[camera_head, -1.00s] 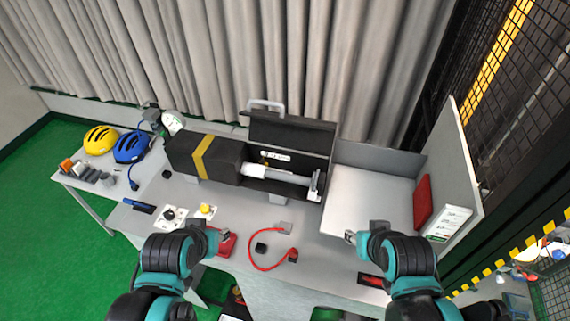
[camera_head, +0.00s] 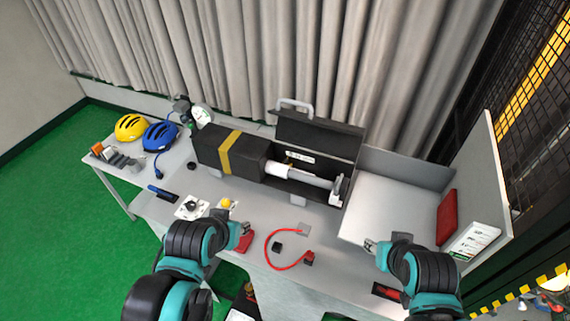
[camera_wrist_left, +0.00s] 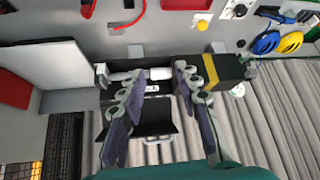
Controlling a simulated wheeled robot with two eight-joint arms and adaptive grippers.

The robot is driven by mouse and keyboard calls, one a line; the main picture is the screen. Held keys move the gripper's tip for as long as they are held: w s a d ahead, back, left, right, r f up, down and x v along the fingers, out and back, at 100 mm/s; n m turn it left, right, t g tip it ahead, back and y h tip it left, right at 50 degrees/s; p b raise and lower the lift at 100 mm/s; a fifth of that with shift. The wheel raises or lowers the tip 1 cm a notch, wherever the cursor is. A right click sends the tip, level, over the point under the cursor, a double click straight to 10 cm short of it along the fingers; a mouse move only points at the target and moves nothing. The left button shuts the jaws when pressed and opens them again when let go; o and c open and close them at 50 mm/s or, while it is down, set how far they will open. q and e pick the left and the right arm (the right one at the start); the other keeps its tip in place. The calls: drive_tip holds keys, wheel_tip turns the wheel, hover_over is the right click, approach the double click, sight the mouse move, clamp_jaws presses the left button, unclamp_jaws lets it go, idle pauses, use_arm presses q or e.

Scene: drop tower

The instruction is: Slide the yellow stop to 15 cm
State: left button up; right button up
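An open black case (camera_head: 318,139) stands at the back of the table with a white tube (camera_head: 305,176) lying in it. A small yellow spot (camera_head: 288,161) shows beside a white label inside the case; it is too small to tell whether it is the stop. The case joins a black box with a yellow band (camera_head: 229,152). My left gripper (camera_head: 246,231) is in front of the case, apart from it. The left wrist view shows its fingers (camera_wrist_left: 158,78) spread and empty, with the case beyond them. My right gripper (camera_head: 370,245) is over the table at the right; its opening is unclear.
Two helmets (camera_head: 160,136) stand at the left.

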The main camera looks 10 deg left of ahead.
use_arm(q)
drive_tip(key=w+d+f+m+t+h+b, duration=0.15)
drive_tip(key=w+f+b, duration=0.25)
drive_tip(key=w+b, duration=0.4)
drive_tip(key=w+d+f+t+h+b, duration=0.1)
drive_tip(key=w+d+f+b, duration=0.3)
drive_tip(key=w, duration=0.7)
drive_tip(key=m+t+b, duration=0.1)
drive_tip(key=t+b, duration=0.2)
drive_tip(key=b, duration=0.7)
approach(284, 163)
drive_tip(key=shift+w+f+h, duration=0.35)
drive_tip(key=shift+w+f, duration=0.45)
drive_tip(key=shift+w, duration=0.3)
drive_tip(key=shift+w+d+f+t, duration=0.15)
drive_tip(key=shift+w+d+t, duration=0.1)
drive_tip(key=shift+w, duration=0.4)
drive_tip(key=x, duration=0.6)
drive_tip(key=shift+w+f, duration=0.1)
clamp_jaws()
